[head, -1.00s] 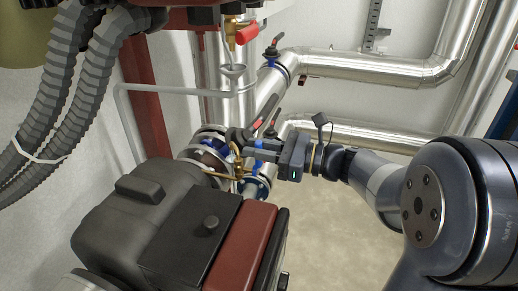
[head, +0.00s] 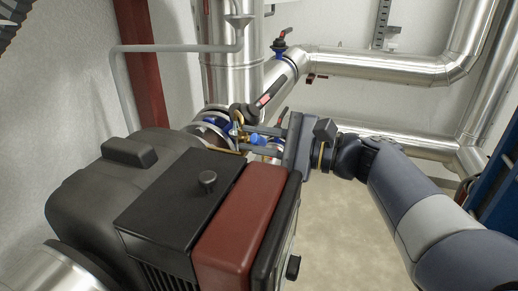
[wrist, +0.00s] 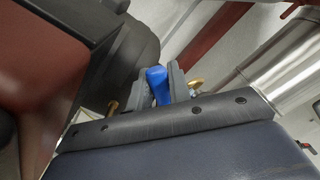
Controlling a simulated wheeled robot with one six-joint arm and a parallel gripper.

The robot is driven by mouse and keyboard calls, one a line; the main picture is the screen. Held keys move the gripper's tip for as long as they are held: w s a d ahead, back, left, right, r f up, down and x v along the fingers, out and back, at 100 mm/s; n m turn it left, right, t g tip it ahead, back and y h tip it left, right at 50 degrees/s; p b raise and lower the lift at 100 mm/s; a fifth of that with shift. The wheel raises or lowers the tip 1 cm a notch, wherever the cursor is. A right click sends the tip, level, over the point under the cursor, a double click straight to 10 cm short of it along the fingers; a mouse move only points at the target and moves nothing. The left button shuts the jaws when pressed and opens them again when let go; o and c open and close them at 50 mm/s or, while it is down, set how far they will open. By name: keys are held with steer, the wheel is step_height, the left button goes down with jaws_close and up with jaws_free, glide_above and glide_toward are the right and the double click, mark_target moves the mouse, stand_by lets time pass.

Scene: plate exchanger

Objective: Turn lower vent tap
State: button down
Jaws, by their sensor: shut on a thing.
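The lower vent tap has a blue handle (head: 256,138) and a brass body (head: 237,130), beside the pipe flange in the head view. My gripper (head: 250,142) reaches in from the right and is shut on the blue handle. In the wrist view the blue handle (wrist: 157,84) stands between the two grey fingers of my gripper (wrist: 160,78). Brass parts show on either side of the fingers there. The handle's far end and its joint with the tap body are partly hidden by the fingers.
A dark pump with a black box (head: 180,215) and a red cover (head: 238,222) stands just left of and below my gripper. A black-and-red valve lever (head: 270,93) is close above. Silver pipes (head: 390,65) run behind. Open floor (head: 345,235) lies below my arm.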

steer(key=shift+s+a+f+n+b, duration=0.1)
steer(key=shift+s+f+n+b, duration=0.2)
steer(key=shift+f+n+b, duration=0.65)
steer(key=shift+s+a+f+n+b, duration=0.1)
steer(key=shift+s+f+n+b, duration=0.2)
steer(key=shift+n+b, duration=1.2)
steer(key=shift+m+b, duration=0.25)
steer(key=shift+b, duration=0.15)
steer(key=c, duration=1.3)
jaws_free()
steer(key=shift+d, duration=0.1)
steer(key=p+v, duration=0.1)
steer(key=v, duration=0.9)
steer(key=shift+d, duration=0.3)
steer(key=shift+s, duration=0.1)
